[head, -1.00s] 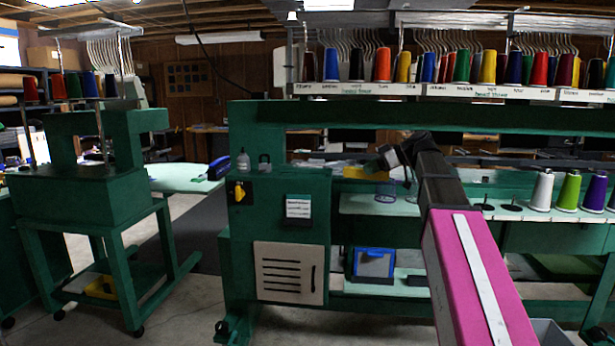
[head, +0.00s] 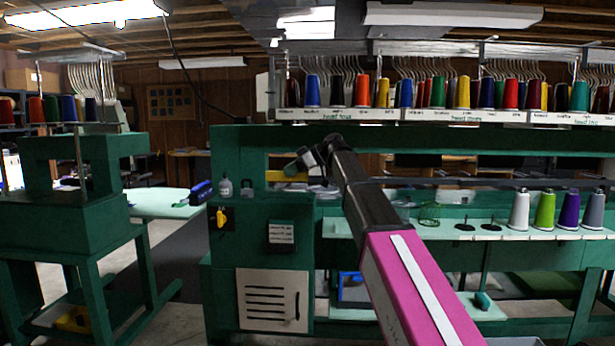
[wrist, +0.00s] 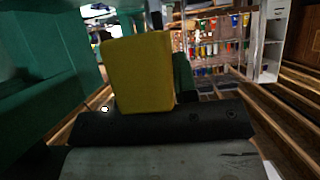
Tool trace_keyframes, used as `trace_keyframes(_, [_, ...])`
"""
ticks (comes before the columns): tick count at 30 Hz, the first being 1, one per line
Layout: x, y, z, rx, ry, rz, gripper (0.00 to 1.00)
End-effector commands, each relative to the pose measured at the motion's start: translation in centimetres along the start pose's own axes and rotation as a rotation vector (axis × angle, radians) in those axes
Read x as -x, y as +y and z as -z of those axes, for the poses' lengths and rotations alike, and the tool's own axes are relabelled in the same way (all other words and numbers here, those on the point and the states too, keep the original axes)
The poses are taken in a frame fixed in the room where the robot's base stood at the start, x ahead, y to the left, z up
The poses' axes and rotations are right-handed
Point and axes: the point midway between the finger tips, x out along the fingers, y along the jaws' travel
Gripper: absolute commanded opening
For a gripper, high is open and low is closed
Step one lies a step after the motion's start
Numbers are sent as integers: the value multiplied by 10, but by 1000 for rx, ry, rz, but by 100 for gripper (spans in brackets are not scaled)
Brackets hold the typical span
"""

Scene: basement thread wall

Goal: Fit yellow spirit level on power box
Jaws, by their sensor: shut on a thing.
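The yellow spirit level (head: 284,177) is held in my gripper (head: 304,163), which is shut on it. In the wrist view the level (wrist: 138,72) stands up as a yellow block beyond the dark gripper edge. The power box (head: 255,255) is the green cabinet with a yellow switch, a white label and a pale vented door. In the head view the level appears just above the right part of the box top. I cannot tell whether it touches the top. The fingertips are small and partly hidden by the wrist.
A white bottle (head: 225,187) and a small dark item (head: 247,187) stand on the left of the box top. The green machine frame (head: 232,150) rises behind. Thread cones (head: 519,210) stand on the shelf at right. A blue-handled tool (head: 201,191) lies on the pale table left.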

Motion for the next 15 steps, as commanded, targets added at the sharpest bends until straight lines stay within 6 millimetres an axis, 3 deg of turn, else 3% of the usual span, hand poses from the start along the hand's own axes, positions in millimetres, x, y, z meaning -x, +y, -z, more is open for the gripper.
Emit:
trace_keyframes(5, [-5,0,1,2,0,3,2])
trace_keyframes(15, [-14,-1,-18,2,0,4,2])
